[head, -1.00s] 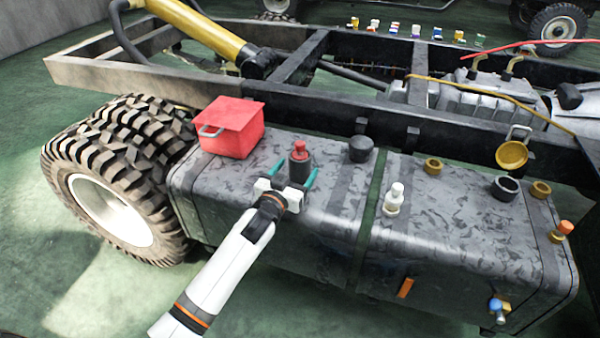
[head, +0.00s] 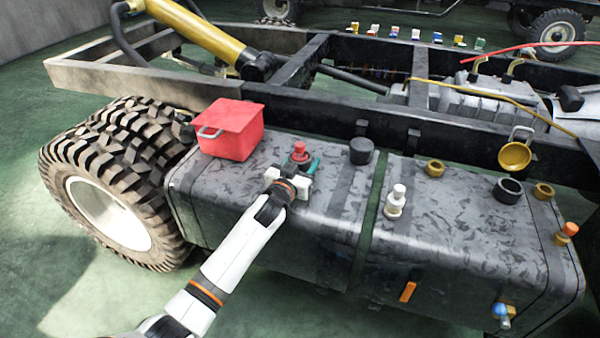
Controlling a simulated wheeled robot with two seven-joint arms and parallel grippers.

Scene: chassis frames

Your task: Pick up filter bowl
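A small dark cylinder with a red knobbed top (head: 299,151) stands on the left tank. My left gripper (head: 298,166) is right at it, with its teal fingers apart; the right finger shows beside the piece. The wrist hides most of the dark body and much of the left finger, so contact is unclear. A white, bottle-like piece (head: 395,201) stands upright on the right tank, well away from the gripper. No label shows which piece is the filter bowl. My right gripper is out of view.
A red box (head: 230,131) stands left of the gripper and a black cap (head: 361,150) to its right. A brass ring (head: 434,168) and a black ring (head: 507,190) lie on the right tank. The chassis rail (head: 330,106) runs behind.

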